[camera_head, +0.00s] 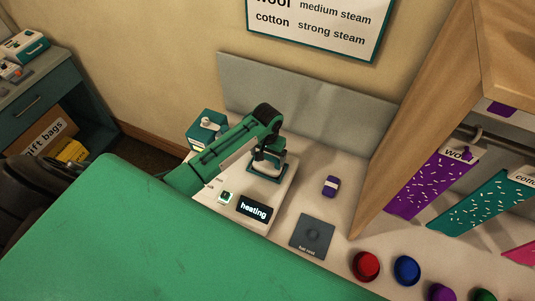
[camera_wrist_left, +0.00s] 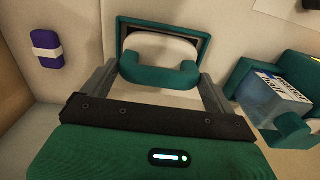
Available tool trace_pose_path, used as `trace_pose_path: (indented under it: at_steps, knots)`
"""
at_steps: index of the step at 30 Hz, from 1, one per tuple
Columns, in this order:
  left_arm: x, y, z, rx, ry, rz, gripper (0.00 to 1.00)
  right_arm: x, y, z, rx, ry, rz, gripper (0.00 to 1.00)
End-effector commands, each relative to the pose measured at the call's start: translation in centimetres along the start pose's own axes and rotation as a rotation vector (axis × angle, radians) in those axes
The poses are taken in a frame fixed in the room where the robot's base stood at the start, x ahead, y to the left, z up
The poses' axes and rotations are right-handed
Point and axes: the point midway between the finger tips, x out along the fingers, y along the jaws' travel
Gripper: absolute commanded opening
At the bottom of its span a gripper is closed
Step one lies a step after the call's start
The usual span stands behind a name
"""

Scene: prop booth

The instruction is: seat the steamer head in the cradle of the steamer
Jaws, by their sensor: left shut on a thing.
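The steamer is a pale base (camera_head: 278,190) with a dark display reading "heating", on the counter in the head view. Its cradle (camera_head: 284,178) is a dark teal rectangular frame on top; it also shows in the left wrist view (camera_wrist_left: 122,29). My left gripper (camera_head: 268,157) is over the cradle. It is shut on the steamer head (camera_wrist_left: 160,73), whose teal curved body lies between the fingers in the left wrist view. The head overlaps the cradle frame there; I cannot tell whether they touch. My right gripper is not in view.
A purple block with a pale band (camera_head: 331,187) and a dark mat (camera_head: 312,236) lie to the right. Red (camera_head: 366,266) and blue (camera_head: 407,269) round pieces are near a wooden rack (camera_head: 420,105) with hanging cloths.

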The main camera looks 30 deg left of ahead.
Motion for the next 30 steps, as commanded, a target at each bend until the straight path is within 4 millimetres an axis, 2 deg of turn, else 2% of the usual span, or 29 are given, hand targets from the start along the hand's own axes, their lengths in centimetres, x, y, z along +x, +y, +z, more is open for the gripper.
trace_pose_path:
  at_steps: [2,3,4,11,16,30]
  knots:
    - [-0.1,0.0,-0.1,0.000,0.001,0.000,0.48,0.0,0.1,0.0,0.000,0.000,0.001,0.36]
    - [-0.1,0.0,-0.1,0.000,0.001,0.000,0.96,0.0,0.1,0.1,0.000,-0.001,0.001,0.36]
    - [-0.1,0.0,-0.1,0.000,0.001,0.000,1.00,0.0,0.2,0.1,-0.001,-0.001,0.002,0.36]
    - [-0.1,0.0,0.0,0.000,0.000,0.000,1.00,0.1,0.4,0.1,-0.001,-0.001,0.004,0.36]
    - [-1.4,0.0,-0.1,0.000,0.004,0.001,1.00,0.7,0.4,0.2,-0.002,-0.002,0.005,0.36]
    - [-11.3,0.0,-0.1,0.000,0.005,0.000,1.00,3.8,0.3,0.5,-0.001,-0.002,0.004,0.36]
